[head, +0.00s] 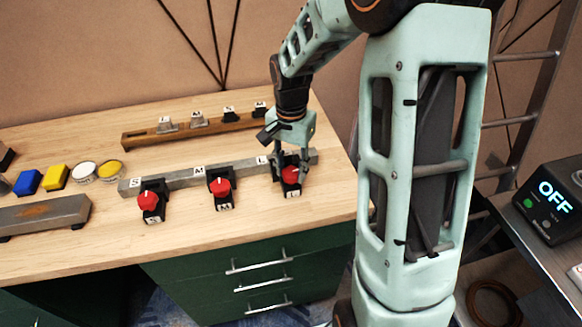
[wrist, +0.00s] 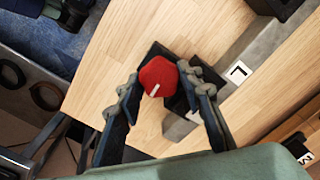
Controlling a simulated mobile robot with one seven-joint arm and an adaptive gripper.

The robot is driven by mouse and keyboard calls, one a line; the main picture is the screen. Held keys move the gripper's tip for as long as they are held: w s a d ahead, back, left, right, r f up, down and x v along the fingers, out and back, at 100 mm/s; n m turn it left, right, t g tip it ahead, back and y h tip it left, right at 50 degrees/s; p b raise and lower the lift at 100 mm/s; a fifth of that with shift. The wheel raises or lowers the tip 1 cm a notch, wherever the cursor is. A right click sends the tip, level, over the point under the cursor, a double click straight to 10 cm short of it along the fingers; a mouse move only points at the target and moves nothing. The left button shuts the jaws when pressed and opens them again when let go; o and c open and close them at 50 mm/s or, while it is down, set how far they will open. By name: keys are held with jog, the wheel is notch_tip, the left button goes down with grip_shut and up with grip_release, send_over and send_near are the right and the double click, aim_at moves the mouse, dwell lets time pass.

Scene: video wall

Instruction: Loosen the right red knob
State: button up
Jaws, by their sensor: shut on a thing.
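Three red knobs on black mounts stand in a row along a grey bar on the wooden bench in the head view. The right red knob (head: 291,175) is at the bar's right end, partly hidden by my gripper (head: 294,165). The middle red knob (head: 220,187) and the left red knob (head: 148,200) stand clear of it. In the wrist view the right red knob (wrist: 158,76), with a white mark on its face, lies between the two fingers of my gripper (wrist: 160,88). My gripper is shut on this knob; the exact finger contact is hard to see.
The grey bar (head: 180,181) carries letter tags. Behind it is a brown bar (head: 190,128) with small fittings. Blue and yellow blocks and round buttons are at the left. A box reading OFF (head: 553,200) stands at the right. Clear wood lies in front of the knobs.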

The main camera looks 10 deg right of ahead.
aim_at(291, 172)
jog(key=n+p, duration=0.1)
jog(key=n, duration=0.3)
jog(key=shift+n, duration=0.3)
jog(key=n, duration=0.3)
jog(key=shift+r+n+p, duration=0.1)
jog(key=shift+n+p, duration=0.2)
jog(key=shift+p, duration=0.1)
jog(key=n+p, duration=0.1)
jog(key=n, duration=0.3)
jog(key=shift+n+p, duration=0.75)
jog(key=shift+n, duration=1.45)
jog(key=o, duration=1.1)
notch_tip(291, 172, up, 12)
jog(key=shift+f, duration=0.1)
